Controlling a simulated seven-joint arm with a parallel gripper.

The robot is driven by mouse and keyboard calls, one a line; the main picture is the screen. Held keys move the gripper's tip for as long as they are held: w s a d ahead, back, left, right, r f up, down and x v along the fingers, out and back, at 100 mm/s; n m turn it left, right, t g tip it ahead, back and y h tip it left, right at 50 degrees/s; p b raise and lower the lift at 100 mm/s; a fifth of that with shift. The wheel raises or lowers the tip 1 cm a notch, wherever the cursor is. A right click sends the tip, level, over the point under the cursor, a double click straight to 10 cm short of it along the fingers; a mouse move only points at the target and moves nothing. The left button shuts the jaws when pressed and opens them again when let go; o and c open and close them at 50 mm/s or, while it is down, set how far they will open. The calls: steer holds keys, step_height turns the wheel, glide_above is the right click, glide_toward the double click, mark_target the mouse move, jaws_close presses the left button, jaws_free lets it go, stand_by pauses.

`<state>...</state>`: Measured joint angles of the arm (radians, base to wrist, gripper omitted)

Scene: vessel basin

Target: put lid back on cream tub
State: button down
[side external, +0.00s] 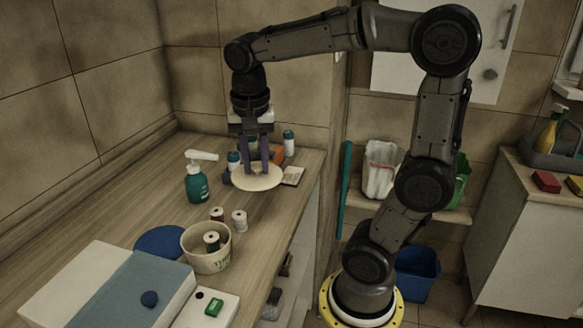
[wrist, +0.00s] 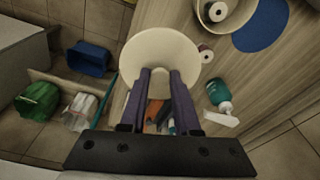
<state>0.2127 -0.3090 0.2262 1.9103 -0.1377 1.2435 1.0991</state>
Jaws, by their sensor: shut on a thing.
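My gripper (side external: 258,170) is shut on the round cream lid (side external: 257,181) and holds it level above the far part of the counter. In the wrist view the lid (wrist: 160,50) lies at my fingertips (wrist: 160,72). The cream tub (side external: 207,258) stands open on the counter, nearer the side camera and to the left of the lid. A thread spool (side external: 212,242) is inside the tub. The tub also shows at the top of the wrist view (wrist: 238,20), partly cut off.
Two spools (side external: 217,214) (side external: 239,221) stand beside the tub. A blue disc (side external: 160,241) lies at its left. A teal pump bottle (side external: 198,184) stands left of the lid. Small bottles (side external: 289,143) and an orange item are behind my gripper. A white and blue box (side external: 110,285) fills the near counter.

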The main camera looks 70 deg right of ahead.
steer(key=w+a+f+n, duration=0.2)
steer(key=w+a+n, duration=0.3)
steer(key=w+a, duration=0.45)
step_height(320, 180, down, 7)
steer(key=s+a, duration=0.1)
steer(key=shift+s+r+t, duration=0.2)
steer(key=shift+s+t, duration=0.1)
steer(key=shift+s, duration=0.1)
steer(key=shift+f, duration=0.2)
stand_by(1.7)
steer(key=c, duration=0.6)
jaws_free()
steer(key=shift+o, duration=0.5)
steer(key=o, duration=0.4)
